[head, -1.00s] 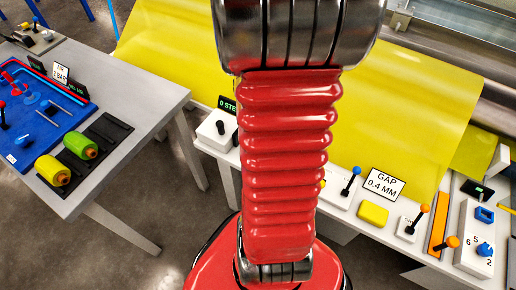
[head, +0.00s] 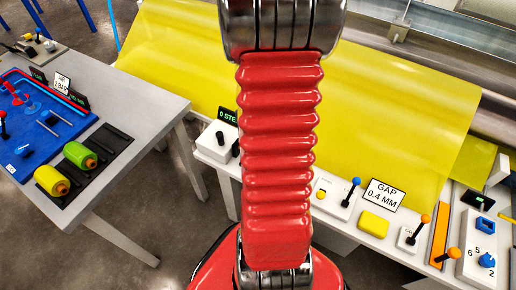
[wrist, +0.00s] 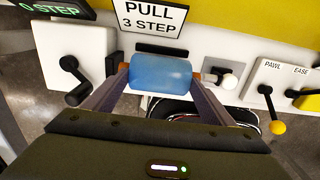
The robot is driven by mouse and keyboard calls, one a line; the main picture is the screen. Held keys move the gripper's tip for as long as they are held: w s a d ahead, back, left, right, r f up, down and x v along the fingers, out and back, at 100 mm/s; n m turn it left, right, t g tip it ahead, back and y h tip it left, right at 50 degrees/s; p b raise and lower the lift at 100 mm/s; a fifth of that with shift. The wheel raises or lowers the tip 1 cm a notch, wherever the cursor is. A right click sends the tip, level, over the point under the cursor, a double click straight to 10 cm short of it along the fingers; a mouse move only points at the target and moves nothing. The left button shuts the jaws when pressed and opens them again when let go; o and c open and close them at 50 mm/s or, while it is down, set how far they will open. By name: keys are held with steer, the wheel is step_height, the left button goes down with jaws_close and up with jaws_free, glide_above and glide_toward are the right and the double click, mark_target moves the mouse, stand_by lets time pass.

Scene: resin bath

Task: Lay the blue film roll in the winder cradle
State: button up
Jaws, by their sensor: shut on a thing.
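The blue film roll (wrist: 161,74) shows in the wrist view, lying crosswise with brownish end stubs. My gripper (wrist: 162,78) is shut on the roll, one finger at each end. The roll is in front of a white panel, just below a dark slot-like strip (wrist: 162,50) under the "PULL 3 STEP" sign (wrist: 158,17). I cannot tell whether the roll touches anything there. No winder cradle can be made out for certain. In the head view my red arm hides the middle, and neither the gripper nor the blue roll shows.
In the wrist view a black crank (wrist: 72,72) is left of the roll; a white knob (wrist: 229,81) and a yellow-tipped lever (wrist: 272,115) are right. In the head view a black rack (head: 100,155) on the left table holds a green roll (head: 79,154) and a yellow roll (head: 50,180).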

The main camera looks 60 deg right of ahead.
steer(key=shift+f, duration=1.1)
steer(key=shift+f, duration=0.25)
steer(key=o, duration=1.7)
steer(key=shift+c, duration=0.2)
steer(key=shift+r, duration=0.1)
step_height(320, 180, up, 12)
steer(key=shift+r, duration=0.15)
